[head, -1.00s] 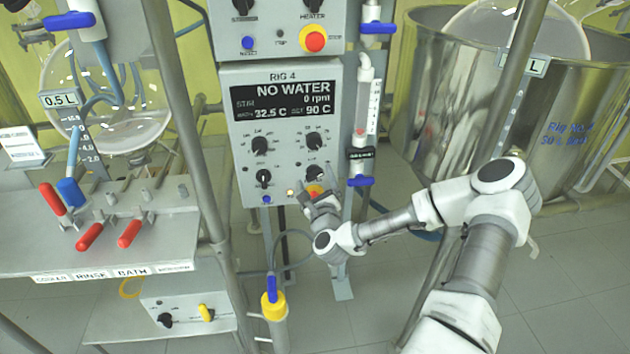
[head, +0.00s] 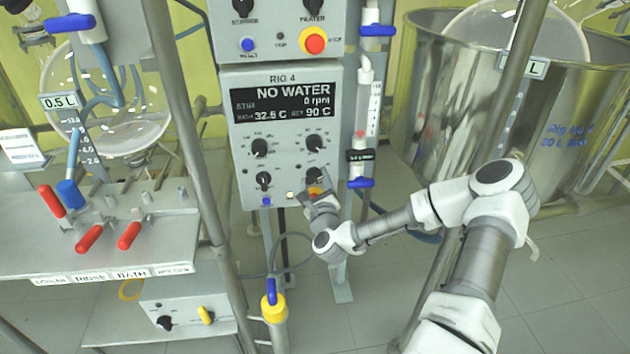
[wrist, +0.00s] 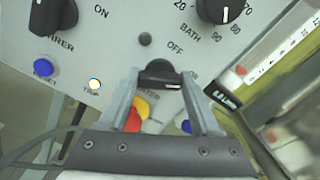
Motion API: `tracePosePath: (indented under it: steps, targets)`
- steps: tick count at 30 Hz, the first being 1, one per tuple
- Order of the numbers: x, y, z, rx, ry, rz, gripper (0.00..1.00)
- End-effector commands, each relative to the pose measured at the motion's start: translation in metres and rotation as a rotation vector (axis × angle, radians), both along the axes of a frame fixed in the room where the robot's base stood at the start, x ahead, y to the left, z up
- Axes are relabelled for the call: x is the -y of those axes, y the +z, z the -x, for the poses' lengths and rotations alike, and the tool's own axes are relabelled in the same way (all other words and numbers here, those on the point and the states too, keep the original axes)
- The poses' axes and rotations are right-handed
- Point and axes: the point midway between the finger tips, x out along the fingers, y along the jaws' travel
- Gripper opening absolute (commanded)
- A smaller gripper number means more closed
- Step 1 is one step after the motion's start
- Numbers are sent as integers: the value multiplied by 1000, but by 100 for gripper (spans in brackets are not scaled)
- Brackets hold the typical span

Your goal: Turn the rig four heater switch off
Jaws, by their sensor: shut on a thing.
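The rig four control box (head: 245,168) carries a display reading NO WATER, 0 rpm and a set value of 90 C. The heater switch is a black knob (wrist: 159,74) at the box's lower right; it also shows in the head view (head: 315,174). My gripper (wrist: 160,80) is shut on this knob, one finger on each side. It also shows in the head view (head: 316,190). The word OFF stands beside the knob in the wrist view, and a pale mark shows on the knob's lower right. The HEATER label is partly hidden by the fingers.
The stirrer switch (wrist: 52,14), blue reset button (wrist: 46,68) and lit trip lamp (wrist: 95,84) are left of my gripper. A red-and-yellow stop button (wrist: 135,112) lies between the fingers. A flow tube with a blue valve (head: 360,182) stands close right.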

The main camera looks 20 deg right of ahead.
Motion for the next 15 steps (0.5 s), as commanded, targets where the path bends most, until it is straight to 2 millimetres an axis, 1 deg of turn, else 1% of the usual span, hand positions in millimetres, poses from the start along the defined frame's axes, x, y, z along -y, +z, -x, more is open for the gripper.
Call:
tracePosePath:
  steps: [8,15]
  targets:
    - [-1,0,0,-20,1,69,9]
    - [-1,0,0,-67,1,236,9]
